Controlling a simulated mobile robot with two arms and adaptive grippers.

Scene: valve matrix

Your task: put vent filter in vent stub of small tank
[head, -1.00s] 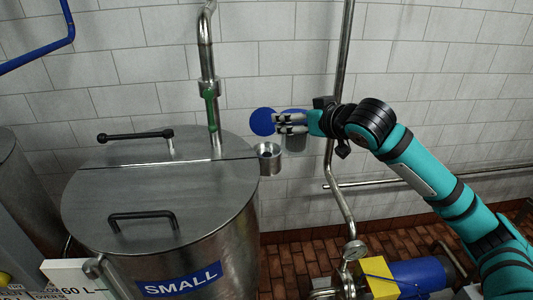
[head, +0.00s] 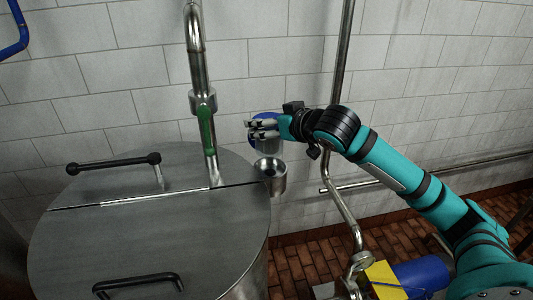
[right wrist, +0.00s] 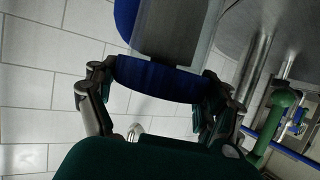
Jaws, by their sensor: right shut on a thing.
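The vent filter has a blue cap and a grey body. In the head view its grey body (head: 268,147) hangs below my right gripper (head: 262,128). In the right wrist view the fingers are shut on either side of the filter's blue band (right wrist: 160,80). The vent stub (head: 270,176) is an open metal cup at the right edge of the small tank (head: 150,225). The filter appears just above the stub's mouth in the head view; I cannot tell the gap in depth. The filter's lower end is unclear. My left gripper is out of view.
A vertical steel pipe with a green part (head: 207,130) rises from the tank lid, left of the gripper. Black lid handles (head: 113,163) stick up on the left. Another steel pipe (head: 340,80) runs along the tiled wall at the right. A blue motor (head: 420,277) stands low right.

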